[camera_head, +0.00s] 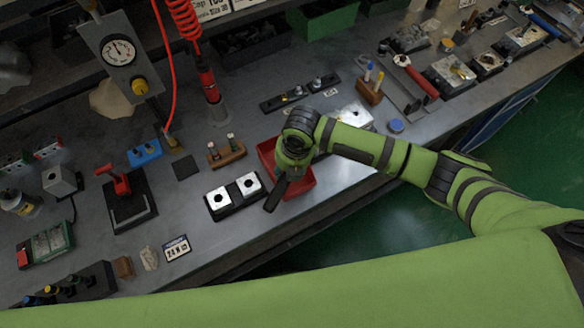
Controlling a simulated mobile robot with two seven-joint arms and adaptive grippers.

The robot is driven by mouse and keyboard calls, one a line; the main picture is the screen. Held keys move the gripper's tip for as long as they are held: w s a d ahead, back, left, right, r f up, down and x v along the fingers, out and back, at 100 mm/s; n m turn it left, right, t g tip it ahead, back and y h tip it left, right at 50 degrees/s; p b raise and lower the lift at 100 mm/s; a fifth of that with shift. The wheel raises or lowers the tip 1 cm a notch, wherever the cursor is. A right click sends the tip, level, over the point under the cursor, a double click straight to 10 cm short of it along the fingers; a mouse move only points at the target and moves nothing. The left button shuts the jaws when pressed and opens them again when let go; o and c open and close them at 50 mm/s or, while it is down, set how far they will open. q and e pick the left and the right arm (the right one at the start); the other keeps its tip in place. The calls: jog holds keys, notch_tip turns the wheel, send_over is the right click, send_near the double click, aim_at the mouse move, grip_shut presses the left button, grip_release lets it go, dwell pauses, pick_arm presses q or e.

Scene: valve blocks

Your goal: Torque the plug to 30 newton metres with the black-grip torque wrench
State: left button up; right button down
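Two pale metal blocks (219,201) with dark holes sit side by side in a black fixture on the bench. Small upright fittings stand in a brown wooden rack (229,157) behind them; I cannot tell which piece is the plug. My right gripper (277,193) points down over a red tray (303,184), just right of the blocks. Its fingers are partly hidden by the wrist. My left gripper is out of view.
A gauge (119,51) on a post and a red coiled hose (184,20) stand at the back left. A red-handled press-like device (118,184) stands left of the blocks. A small sign (177,247) is near the front edge.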

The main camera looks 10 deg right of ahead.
jog(key=shift+w+a+r, duration=0.1)
jog(key=shift+w+a, duration=0.05)
jog(key=shift+w+a+m, duration=0.85)
jog(key=shift+w+m, duration=0.05)
jog(key=shift+m, duration=0.1)
jog(key=shift+s+d+n+p, duration=0.95)
jog(key=shift+s+n, duration=0.05)
